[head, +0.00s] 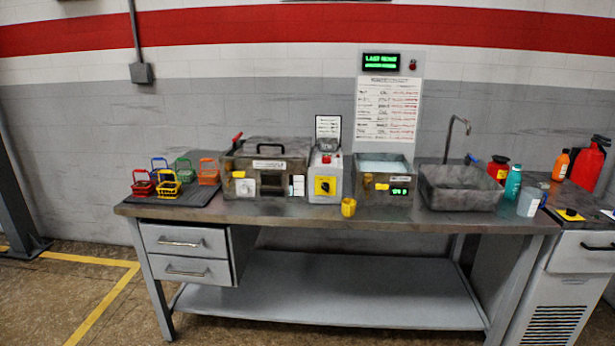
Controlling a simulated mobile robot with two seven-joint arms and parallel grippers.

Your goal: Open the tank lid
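A dark metal tank (268,186) stands on the workbench, left of centre. Its flat lid (268,164) with a black handle (270,148) on top appears shut. A red-tipped lever (237,138) sticks up at the tank's left back corner. A second, smaller tank (383,196) with a green display stands to the right, and its top is open with pale liquid showing. Neither of my grippers is in view.
On the workbench (300,213), colored baskets (208,173) stand on a dark mat at left. A control box (325,183) with a yellow switch, a yellow cup (348,207), a sink (455,190) and several bottles also stand there. Floor in front is clear.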

